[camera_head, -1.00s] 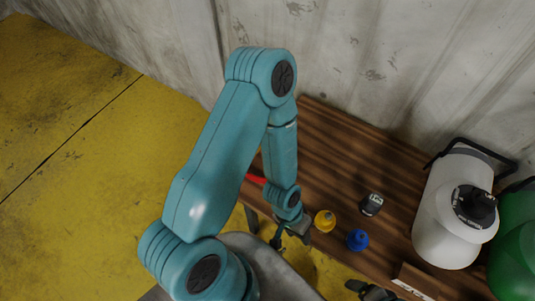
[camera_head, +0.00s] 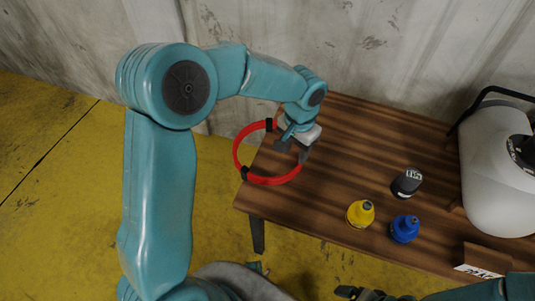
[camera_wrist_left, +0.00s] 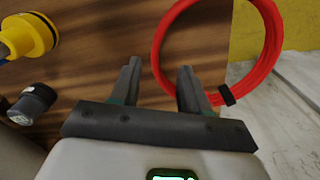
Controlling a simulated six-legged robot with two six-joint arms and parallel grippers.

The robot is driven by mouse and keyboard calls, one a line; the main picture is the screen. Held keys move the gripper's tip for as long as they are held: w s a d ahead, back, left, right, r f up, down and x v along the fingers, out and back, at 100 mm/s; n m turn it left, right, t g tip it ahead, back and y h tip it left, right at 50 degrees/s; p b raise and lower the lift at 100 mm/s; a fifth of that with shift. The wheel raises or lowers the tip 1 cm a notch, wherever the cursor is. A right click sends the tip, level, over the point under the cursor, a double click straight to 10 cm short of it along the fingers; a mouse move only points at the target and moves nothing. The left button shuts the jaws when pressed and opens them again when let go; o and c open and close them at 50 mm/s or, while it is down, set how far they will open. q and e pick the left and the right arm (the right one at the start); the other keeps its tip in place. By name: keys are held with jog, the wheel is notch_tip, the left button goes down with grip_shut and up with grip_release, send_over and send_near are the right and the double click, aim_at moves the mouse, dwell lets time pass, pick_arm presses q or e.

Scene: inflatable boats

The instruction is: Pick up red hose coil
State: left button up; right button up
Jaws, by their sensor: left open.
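The red hose coil (camera_head: 267,181) is a ring with black bands. It lies at the left end of the wooden table, with its left part out past the table edge. My left gripper (camera_head: 293,151) is over the coil's right side, jaws open. In the left wrist view the open fingers (camera_wrist_left: 159,70) point at the table, and the coil (camera_wrist_left: 272,45) lies ahead and to the right. Its near arc passes by the right finger; whether they touch I cannot tell. My right gripper (camera_head: 358,293) shows only partly at the bottom edge.
A white container (camera_head: 490,170) stands at the right. A wall is behind.

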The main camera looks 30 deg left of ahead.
aim_at(295, 166)
pick_arm(q)
jog(key=f, duration=0.4)
jog(key=shift+w+d+f, duration=0.1)
jog(key=shift+w+d, duration=0.1)
jog(key=shift+w, duration=0.05)
jog(key=shift+s+f+b, duration=0.15)
jog(key=shift+f+b, duration=0.2)
jog(key=shift+b, duration=0.05)
jog(key=f, duration=0.3)
jog(key=f+b, duration=0.1)
jog(key=shift+w+f, duration=0.25)
jog(key=shift+f, duration=0.05)
jog(key=shift+a+r, duration=0.1)
grip_shut()
